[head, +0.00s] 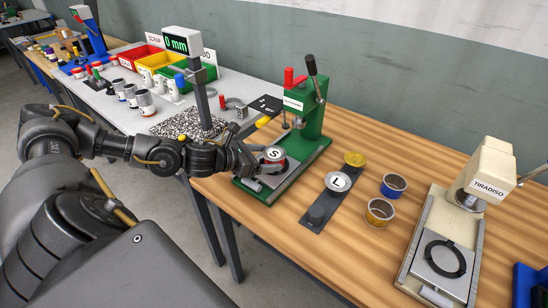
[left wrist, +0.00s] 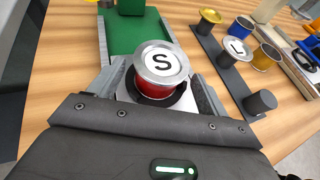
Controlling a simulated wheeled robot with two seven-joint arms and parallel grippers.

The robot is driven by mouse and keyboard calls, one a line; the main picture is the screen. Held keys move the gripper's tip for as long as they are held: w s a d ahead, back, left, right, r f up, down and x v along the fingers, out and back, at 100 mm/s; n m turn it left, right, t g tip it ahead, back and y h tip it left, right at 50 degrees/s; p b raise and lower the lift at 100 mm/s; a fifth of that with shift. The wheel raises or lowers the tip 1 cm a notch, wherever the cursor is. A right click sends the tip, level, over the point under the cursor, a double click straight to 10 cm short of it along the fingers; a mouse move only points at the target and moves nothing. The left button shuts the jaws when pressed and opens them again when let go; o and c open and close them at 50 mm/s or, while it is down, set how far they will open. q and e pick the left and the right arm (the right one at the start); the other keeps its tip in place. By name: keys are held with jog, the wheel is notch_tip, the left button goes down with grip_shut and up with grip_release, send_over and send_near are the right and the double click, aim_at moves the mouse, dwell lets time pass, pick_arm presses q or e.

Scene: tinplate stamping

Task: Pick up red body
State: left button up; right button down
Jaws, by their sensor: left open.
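The red body is a short red cylinder (left wrist: 152,86) under a silver disc marked S (left wrist: 159,62). My left gripper (left wrist: 158,88) is open, with one finger on either side of the red body. I cannot tell whether either finger touches it. In the head view my left gripper (head: 260,160) reaches in from the left at the press, partly hiding its base. My right gripper is not in view.
The green press (head: 305,112) rises behind the red body. To its right are a dark strip (head: 326,202) with a disc marked L (head: 338,181), a blue cup (head: 394,186), a yellow cup (head: 380,212) and the TIRADISO press (head: 487,180). Wood between them is clear.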

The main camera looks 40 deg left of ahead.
pick_arm(q)
jog(key=p+x, duration=0.1)
jog(key=x, duration=0.2)
jog(key=shift+w+d, duration=0.1)
jog(key=shift+w, duration=0.3)
jog(key=shift+w+f, duration=0.1)
jog(key=shift+w, duration=0.05)
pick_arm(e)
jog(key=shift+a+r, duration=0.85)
pick_arm(q)
jog(key=shift+c, duration=0.4)
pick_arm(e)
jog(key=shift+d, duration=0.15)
pick_arm(q)
jog(key=c, duration=1)
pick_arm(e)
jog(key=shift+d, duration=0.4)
